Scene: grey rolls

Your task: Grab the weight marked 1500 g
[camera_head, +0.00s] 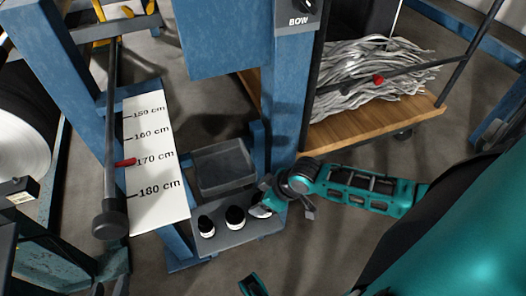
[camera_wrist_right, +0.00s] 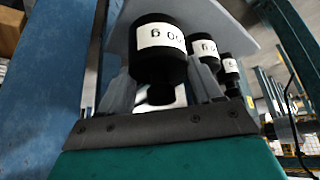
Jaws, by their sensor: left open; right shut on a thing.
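My right gripper (camera_head: 266,203) reaches in from the right to the end of a row of black weights on a grey shelf. In the right wrist view its fingers (camera_wrist_right: 162,92) are shut around the nearest black cylindrical weight (camera_wrist_right: 155,65). Its white label shows upside down, with only "00 g" readable; the leading digits are turned out of sight. A middle weight (camera_head: 235,217) and a left weight (camera_head: 206,227) stand beside it, apart from the gripper. My left gripper (camera_head: 252,286) shows only partly at the bottom edge, away from the weights.
The grey shelf (camera_head: 245,236) carries the weights, with an empty grey tray (camera_head: 222,168) behind. A white centimetre scale board (camera_head: 155,165) and dark rod (camera_head: 112,130) stand left. Blue posts (camera_head: 287,100) rise behind the gripper. A wooden cart (camera_head: 375,115) with grey strands stands back right.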

